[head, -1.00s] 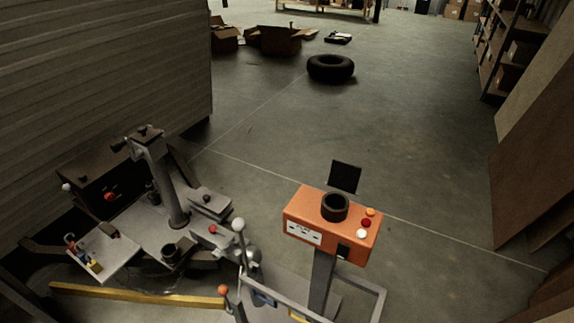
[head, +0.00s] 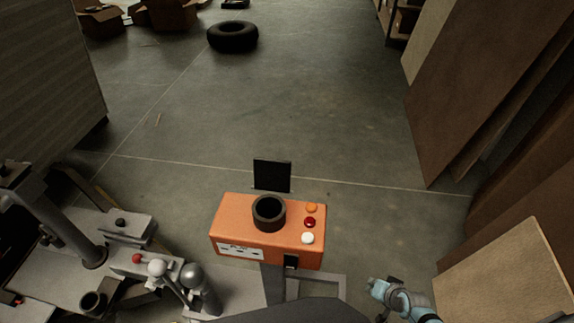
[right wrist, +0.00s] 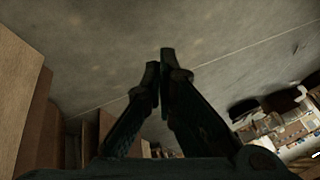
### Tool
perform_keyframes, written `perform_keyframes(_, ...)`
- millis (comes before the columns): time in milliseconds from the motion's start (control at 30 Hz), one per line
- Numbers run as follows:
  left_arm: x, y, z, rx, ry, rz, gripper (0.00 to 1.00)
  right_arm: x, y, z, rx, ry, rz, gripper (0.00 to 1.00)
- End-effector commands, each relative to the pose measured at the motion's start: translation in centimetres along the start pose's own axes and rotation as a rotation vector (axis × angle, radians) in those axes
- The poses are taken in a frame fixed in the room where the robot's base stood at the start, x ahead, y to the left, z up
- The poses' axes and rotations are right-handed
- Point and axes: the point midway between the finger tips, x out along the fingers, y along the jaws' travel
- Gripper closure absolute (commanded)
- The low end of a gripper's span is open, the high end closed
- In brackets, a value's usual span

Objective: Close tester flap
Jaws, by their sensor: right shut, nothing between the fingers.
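The orange tester (head: 230,212) stands on a grey post near the lower middle of the head view. Its black flap (head: 272,175) stands upright at the back edge, behind a dark round cup (head: 269,212) on the top face. Orange, red and white buttons (head: 307,238) sit right of the cup. My right arm (head: 402,299) shows low and to the right of the tester, apart from it. In the right wrist view my right gripper (right wrist: 160,64) is shut and empty, with bare floor beyond it. My left gripper is not in view.
A grey machine (head: 125,225) with levers stands at the lower left, close to the tester. Brown boards (head: 478,90) lean at the right, with a box-like panel (head: 510,275) near my right arm. A tire (head: 232,36) lies far back. The floor behind the tester is clear.

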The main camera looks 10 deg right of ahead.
Motion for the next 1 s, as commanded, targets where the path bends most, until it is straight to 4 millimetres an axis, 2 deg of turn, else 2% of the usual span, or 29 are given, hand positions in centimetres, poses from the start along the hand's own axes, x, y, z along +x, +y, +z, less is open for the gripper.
perform_keyframes(33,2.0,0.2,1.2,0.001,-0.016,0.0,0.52,0.2,-3.8,-6.0,0.139,0.065,-0.129,1.0)
perform_keyframes(67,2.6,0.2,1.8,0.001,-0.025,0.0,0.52,-0.8,-6.8,-9.4,0.235,0.082,-0.228,1.0)
perform_keyframes(100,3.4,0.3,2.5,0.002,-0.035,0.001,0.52,-3.0,-11.0,-13.4,0.346,0.081,-0.37,1.0)
perform_keyframes(167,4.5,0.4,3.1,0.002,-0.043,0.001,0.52,-7.5,-17.1,-17.8,0.466,0.028,-0.581,1.0)
perform_keyframes(200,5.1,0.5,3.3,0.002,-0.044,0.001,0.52,-11.0,-20.8,-19.5,0.517,-0.034,-0.708,1.0)
perform_keyframes(233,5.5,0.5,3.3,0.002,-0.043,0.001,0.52,-13.7,-23.2,-20.2,0.541,-0.089,-0.79,1.0)
perform_keyframes(300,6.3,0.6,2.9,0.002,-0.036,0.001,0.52,-19.4,-27.4,-20.4,0.564,-0.226,-0.934,1.0)
perform_keyframes(400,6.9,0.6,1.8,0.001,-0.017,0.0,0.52,-24.9,-30.6,-19.4,0.56,-0.38,-1.038,1.0)
perform_keyframes(500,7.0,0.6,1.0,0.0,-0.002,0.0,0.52,-27.0,-32.0,-18.7,0.556,-0.447,-1.071,1.0)
perform_keyframes(667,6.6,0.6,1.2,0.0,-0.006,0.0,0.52,-26.6,-34.0,-18.6,0.559,-0.455,-1.079,1.0)
perform_keyframes(1000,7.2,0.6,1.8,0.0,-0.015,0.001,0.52,-23.3,-40.6,-18.0,0.56,-0.454,-1.077,1.0)
